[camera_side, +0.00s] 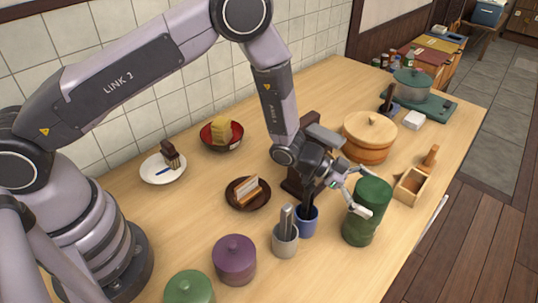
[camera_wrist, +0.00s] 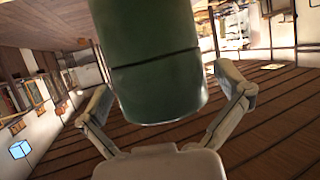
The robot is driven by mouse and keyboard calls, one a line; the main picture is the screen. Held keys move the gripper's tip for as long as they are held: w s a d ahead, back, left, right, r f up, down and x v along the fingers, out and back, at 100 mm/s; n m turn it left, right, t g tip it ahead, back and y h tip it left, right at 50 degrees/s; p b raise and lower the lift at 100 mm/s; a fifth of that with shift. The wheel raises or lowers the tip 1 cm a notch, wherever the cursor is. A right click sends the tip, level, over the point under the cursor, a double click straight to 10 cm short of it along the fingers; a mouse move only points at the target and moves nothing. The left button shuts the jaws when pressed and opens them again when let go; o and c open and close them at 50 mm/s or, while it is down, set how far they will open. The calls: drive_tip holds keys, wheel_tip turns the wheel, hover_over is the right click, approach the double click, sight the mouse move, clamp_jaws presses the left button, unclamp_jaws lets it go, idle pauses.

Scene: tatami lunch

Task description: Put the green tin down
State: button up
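The green tin (camera_side: 373,193) is at my gripper (camera_side: 352,183), near the front edge of the table. In the wrist view the tin (camera_wrist: 158,70) fills the upper middle, with a dark seam around it. My gripper's two fingers (camera_wrist: 163,80) close in on it from both sides and appear to touch it. A green cylindrical shape (camera_side: 357,231) shows just below and slightly left of the held tin in the side view. I cannot tell whether the two touch.
Left of the tin stand a blue cup (camera_side: 307,222) and a grey cup (camera_side: 285,241) with utensils. A wooden tub (camera_side: 369,146) is behind, and an open wooden box (camera_side: 410,187) is to the right. A purple pot (camera_side: 235,262) stands at front left.

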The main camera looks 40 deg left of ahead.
sight(356, 184)
drive_tip(key=shift+r, duration=0.2)
drive_tip(key=v, duration=0.5)
drive_tip(key=w+a+r+n+t+y, duration=0.25)
drive_tip(key=a+r, duration=0.25)
drive_tip(key=r, duration=0.4)
drive_tip(key=w+a+r+n+t+y, duration=0.1)
drive_tip(key=a+r+y, duration=0.2)
drive_tip(key=a+r, duration=0.45)
drive_tip(key=s+a+r+n+t+y, duration=0.1)
drive_tip(key=s+a+r+n+y, duration=0.25)
drive_tip(key=a+r, duration=0.45)
drive_tip(key=s+a+r+n+g+y, duration=0.15)
drive_tip(key=s+a, duration=0.25)
drive_tip(key=s, duration=0.4)
drive_tip(key=s+a+r+n+y, duration=0.2)
drive_tip(key=s+a+n+y, duration=0.1)
drive_tip(key=s+a, duration=0.3)
drive_tip(key=s+n+g, duration=0.2)
drive_tip(key=s, duration=1.2)
drive_tip(key=shift+d+f+g+h, duration=0.4)
drive_tip(key=shift+d+f+h, duration=0.05)
